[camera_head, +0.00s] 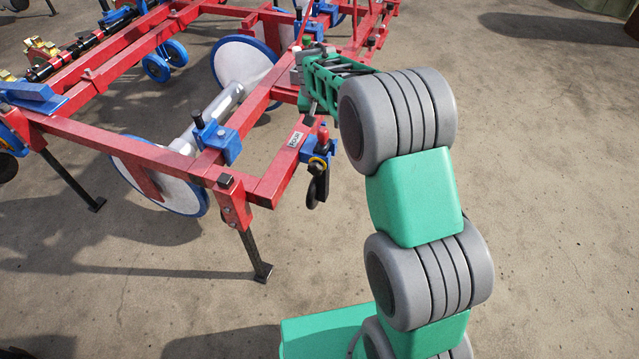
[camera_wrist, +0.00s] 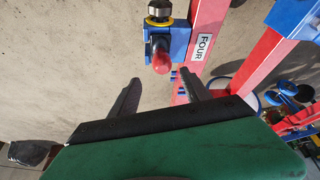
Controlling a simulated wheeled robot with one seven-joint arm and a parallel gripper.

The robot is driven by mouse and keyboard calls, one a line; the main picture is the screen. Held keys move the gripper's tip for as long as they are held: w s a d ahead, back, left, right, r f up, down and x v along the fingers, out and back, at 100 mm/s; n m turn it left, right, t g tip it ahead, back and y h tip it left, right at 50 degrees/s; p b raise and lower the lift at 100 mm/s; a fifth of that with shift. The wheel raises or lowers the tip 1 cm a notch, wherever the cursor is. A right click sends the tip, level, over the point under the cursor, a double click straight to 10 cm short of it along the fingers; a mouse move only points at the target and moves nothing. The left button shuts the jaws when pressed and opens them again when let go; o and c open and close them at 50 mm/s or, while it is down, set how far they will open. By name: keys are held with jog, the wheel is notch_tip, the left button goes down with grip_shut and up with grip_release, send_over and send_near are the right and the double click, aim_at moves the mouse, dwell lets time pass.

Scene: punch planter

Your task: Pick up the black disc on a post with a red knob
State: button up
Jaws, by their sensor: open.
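The black disc (camera_head: 316,190) hangs on a post with a red knob (camera_head: 323,137) above it, in a blue clamp on the red frame's near corner. In the wrist view the red knob (camera_wrist: 163,60) points toward my gripper, with the blue clamp behind it. A dark round part with a yellow ring (camera_wrist: 160,14) shows at the top edge there. My gripper (camera_wrist: 158,76) is open and empty, its two fingers apart, with the knob just beyond and between the tips. In the head view my gripper (camera_head: 303,82) is above and behind the knob.
The red frame (camera_head: 110,138) with large white wheels (camera_head: 165,180) fills the left. A "FOUR" label (camera_wrist: 203,47) is beside the clamp. Another blue clamp with a post (camera_head: 215,138) stands on the frame to the left. Bare concrete lies in front and right.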

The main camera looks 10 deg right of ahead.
aim_at(323, 131)
jog(key=shift+w+d+f+m, duration=0.15)
jog(key=shift+f+m, duration=0.15)
jog(key=shift+f, duration=0.15)
jog(key=x, duration=0.4)
jog(key=b+x, duration=0.1)
jog(key=x, duration=0.1)
jog(key=shift+a+f, duration=0.3)
jog(key=shift+w+f, duration=0.3)
jog(key=shift+f, duration=0.05)
jog(key=shift+c, duration=0.4)
grip_shut()
jog(key=shift+w+r, duration=0.15)
jog(key=shift+r, duration=0.15)
